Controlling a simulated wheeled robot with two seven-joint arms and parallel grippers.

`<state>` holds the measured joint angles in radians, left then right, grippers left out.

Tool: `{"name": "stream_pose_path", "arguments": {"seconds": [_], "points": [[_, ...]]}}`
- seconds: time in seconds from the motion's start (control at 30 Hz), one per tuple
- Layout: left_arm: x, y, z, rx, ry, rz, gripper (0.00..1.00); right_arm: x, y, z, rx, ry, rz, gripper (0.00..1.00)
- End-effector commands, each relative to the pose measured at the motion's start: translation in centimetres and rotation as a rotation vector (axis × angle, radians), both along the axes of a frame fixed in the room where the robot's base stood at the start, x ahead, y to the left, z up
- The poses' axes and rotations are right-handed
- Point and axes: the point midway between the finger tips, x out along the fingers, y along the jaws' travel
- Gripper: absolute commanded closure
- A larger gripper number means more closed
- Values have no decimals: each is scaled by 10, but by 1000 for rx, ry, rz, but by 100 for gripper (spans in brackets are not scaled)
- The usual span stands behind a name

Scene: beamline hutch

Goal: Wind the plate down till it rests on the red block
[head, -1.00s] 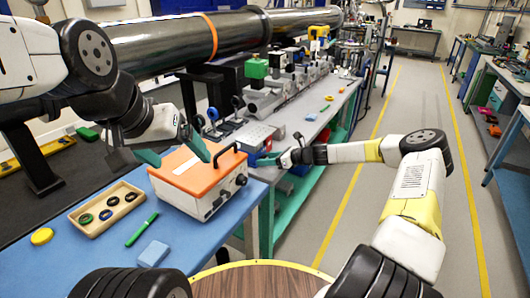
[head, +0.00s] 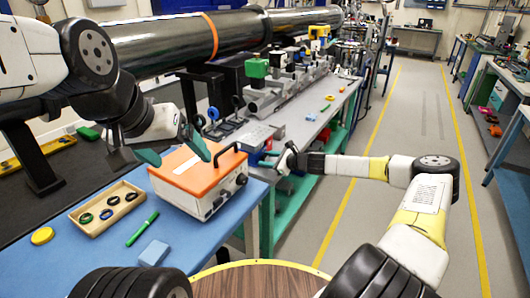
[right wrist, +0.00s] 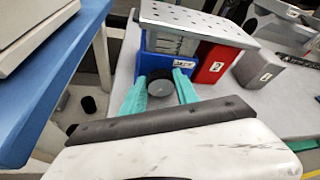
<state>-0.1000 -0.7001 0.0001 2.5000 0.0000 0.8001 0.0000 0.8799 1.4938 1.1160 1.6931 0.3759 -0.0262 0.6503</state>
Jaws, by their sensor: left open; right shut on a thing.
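The plate (right wrist: 195,22) is a silvery perforated slab on top of a blue jack (right wrist: 160,66), with a scale on the jack's front. In the head view the plate (head: 250,136) lies behind the orange-topped box. The red block (right wrist: 212,66), labelled 2, stands under the plate's right part; I cannot tell whether they touch. My right gripper (right wrist: 160,97) is shut on the jack's dark round knob (right wrist: 161,87), one teal finger on each side. It also shows in the head view (head: 284,158). My left gripper (head: 175,152) is open and empty over the orange-topped box.
A grey block (right wrist: 258,69), also labelled 2, stands right of the red block. The orange-topped box (head: 192,178) with a black handle sits on the blue table (head: 105,255), near a wooden tray (head: 93,223). The floor aisle (head: 395,120) on the right is clear.

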Motion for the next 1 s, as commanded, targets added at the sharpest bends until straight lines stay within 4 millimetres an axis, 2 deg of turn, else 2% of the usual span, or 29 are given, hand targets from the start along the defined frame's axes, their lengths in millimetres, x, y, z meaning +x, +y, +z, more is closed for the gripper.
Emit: {"name": "stream_pose_path", "arguments": {"seconds": [0.2,0.23,0.3,0.33,0.67,1.0], "points": [[0,0,0,0,0,0,15,0,0,0,1,1,0,100],[0,0,0,0,0,0,15,0,0,0,1,1,0,58],[0,0,0,0,0,0,15,0,0,0,1,1,0,44],[0,0,0,0,0,0,15,0,0,0,1,2,0,42],[0,0,0,0,0,0,15,-1,-2,1,2,3,0,42],[0,0,0,0,0,0,15,-34,-37,19,1,3,-1,42]]}}
